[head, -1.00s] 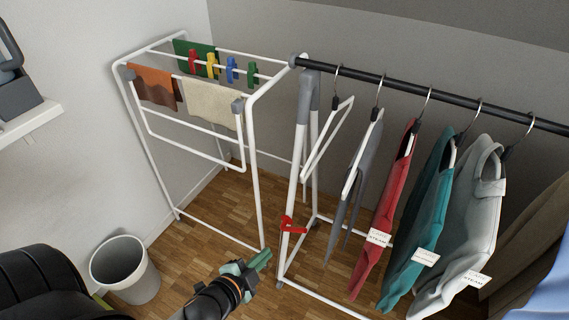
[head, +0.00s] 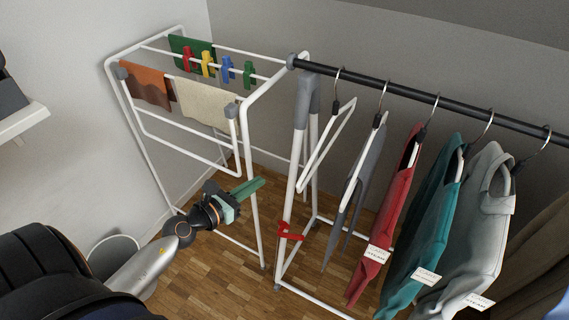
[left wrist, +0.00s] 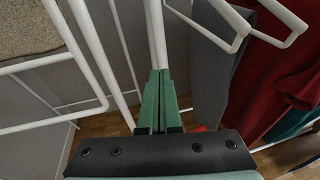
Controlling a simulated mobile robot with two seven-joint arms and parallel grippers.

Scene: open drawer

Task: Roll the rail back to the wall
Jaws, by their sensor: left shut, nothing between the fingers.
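The clothes rail has a black top bar (head: 400,88) on a white frame with a grey upright sleeve (head: 305,98). Several garments hang on it: grey trousers, a red garment (head: 392,205), a teal one (head: 428,225) and a pale grey one (head: 480,225). A red clip or lever (head: 289,231) sits low on the left upright. My left gripper (head: 252,187), with green fingers, is shut and empty, left of that upright in the head view. In the left wrist view its fingers (left wrist: 158,100) point toward a white upright; contact cannot be told. My right gripper is not in view.
A white drying rack (head: 150,140) with cloths and coloured pegs stands left of the rail, close to it. A white bin (head: 108,250) is partly hidden by my arm. A grey wall (head: 400,45) runs behind. Wooden floor (head: 215,285) is clear in front.

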